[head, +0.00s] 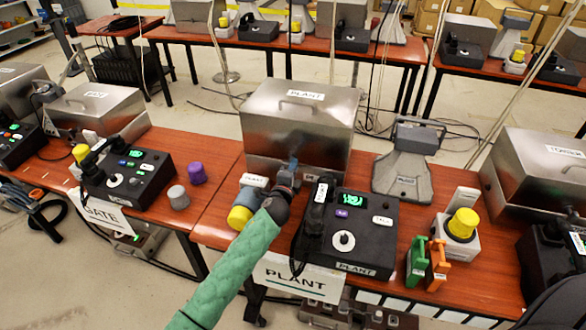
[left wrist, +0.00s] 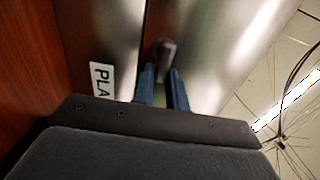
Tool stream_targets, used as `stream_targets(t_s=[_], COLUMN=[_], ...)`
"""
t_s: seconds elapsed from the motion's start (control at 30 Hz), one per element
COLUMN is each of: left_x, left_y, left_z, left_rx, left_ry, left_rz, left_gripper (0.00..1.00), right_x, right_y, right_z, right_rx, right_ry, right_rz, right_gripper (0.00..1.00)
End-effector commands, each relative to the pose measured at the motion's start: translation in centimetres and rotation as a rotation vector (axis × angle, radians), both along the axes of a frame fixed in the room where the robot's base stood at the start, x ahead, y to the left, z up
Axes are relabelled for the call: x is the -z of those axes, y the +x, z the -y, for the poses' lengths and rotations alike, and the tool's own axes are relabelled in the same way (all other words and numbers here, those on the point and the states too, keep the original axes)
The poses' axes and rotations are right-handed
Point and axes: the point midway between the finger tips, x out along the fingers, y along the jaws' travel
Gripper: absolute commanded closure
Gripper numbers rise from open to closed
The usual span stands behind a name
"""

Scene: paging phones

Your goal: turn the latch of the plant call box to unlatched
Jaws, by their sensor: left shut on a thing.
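The plant call box (head: 298,125) is a brushed-metal box with a closed lid, a lid handle and a PLANT label, at the centre of the head view. My left gripper (head: 291,168) is at its lower front face, at the end of the green-sleeved arm. In the left wrist view, its two blue fingers (left wrist: 163,82) are shut on the latch (left wrist: 166,50), a small dark grey knob on the metal front. The gripper hides the latch in the head view. Its exact turn is hard to tell. My right gripper is out of view.
Close to the arm stand the black PLANT phone (head: 366,225) with its handset and a yellow-capped beacon (head: 241,217). A grey stand (head: 404,165) is right of the box. Green and orange tags (head: 427,263) stand farther right. The GATE phone (head: 130,178) is on the left table.

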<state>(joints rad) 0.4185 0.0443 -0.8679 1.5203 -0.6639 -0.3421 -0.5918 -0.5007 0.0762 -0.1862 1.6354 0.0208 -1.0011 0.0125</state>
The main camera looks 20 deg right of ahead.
Motion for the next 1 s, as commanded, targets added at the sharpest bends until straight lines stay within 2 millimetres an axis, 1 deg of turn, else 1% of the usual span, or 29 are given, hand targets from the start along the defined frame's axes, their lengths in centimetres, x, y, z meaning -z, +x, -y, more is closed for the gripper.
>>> stream_targets(t_s=[0.17,0.43,0.47,0.53,0.57,0.87,1.0], left_x=[0.2,0.2,0.2,0.2,0.2,0.1,0.3], left_y=[-0.1,-0.1,-0.1,-0.1,-0.1,-0.2,-1.1], left_z=[0.0,0.0,0.0,0.0,0.0,-0.1,-0.9], left_rx=[0.001,0.001,0.001,0.001,0.001,0.0,0.0], left_ry=[0.009,0.009,0.009,0.009,0.009,0.007,0.008], left_rz=[0.004,0.003,0.003,0.003,0.003,0.004,0.006], left_gripper=[1.0,1.0,0.8,0.66,0.64,0.64,0.64], right_x=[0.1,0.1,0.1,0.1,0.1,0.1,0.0], right_y=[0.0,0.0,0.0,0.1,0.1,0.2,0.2], right_z=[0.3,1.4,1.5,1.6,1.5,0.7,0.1], right_rx=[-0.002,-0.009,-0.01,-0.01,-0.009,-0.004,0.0], right_ry=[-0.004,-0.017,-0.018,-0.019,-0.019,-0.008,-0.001], right_rz=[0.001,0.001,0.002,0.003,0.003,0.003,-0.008], right_gripper=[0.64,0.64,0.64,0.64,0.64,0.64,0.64])
